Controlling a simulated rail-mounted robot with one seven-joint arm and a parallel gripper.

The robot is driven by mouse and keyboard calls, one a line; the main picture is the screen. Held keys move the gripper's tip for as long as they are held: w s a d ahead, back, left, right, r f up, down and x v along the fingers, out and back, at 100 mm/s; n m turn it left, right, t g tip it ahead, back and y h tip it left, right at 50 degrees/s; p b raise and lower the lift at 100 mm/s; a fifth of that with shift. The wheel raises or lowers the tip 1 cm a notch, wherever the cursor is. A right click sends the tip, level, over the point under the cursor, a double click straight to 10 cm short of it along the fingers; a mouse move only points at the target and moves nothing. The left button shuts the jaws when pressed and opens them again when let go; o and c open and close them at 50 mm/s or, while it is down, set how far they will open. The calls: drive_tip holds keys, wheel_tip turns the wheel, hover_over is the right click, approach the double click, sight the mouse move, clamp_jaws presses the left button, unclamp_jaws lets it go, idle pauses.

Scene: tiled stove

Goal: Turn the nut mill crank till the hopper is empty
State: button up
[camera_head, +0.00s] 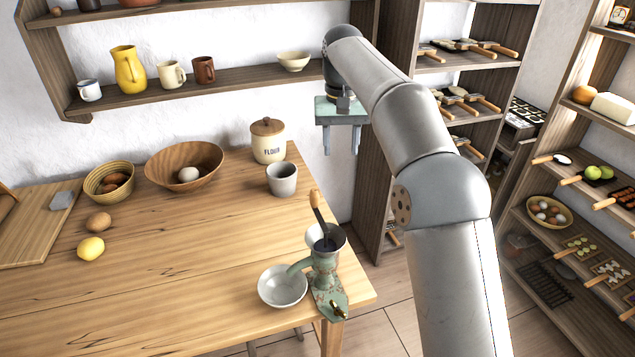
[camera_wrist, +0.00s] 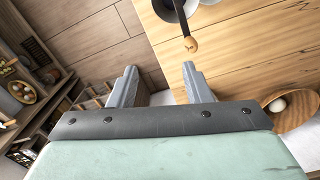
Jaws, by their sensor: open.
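The green nut mill (camera_head: 325,275) stands at the table's front right corner. Its hopper (camera_head: 338,236) is a pale flared cup, dark inside; I cannot tell what it holds. A dark crank arm with a wooden handle (camera_head: 315,200) slants up from the hopper. The handle (camera_wrist: 190,44) shows near the top of the wrist view, beyond my fingertips. A pale bowl (camera_head: 283,286) sits beside the mill, under its spout. My gripper (camera_head: 341,152) is open and empty, pointing down, above and behind the mill. In the wrist view my gripper (camera_wrist: 160,72) shows its fingers apart.
A grey cup (camera_head: 282,180), a flour jar (camera_head: 268,140) and a wooden bowl (camera_head: 205,178) stand toward the back of the table. A lemon (camera_head: 91,248) lies at left. A wall shelf (camera_head: 225,82) runs above. The table's middle is clear. Shelving (camera_head: 400,120) stands behind my arm.

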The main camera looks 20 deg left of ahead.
drive_tip(key=p, duration=0.1)
hover_over(315, 189)
wheel_tip(315, 189, down, 17)
drive_tip(key=b, duration=0.4)
drive_tip(key=shift+s+b, duration=0.15)
drive_tip(key=shift+b, duration=0.25)
clamp_jaws()
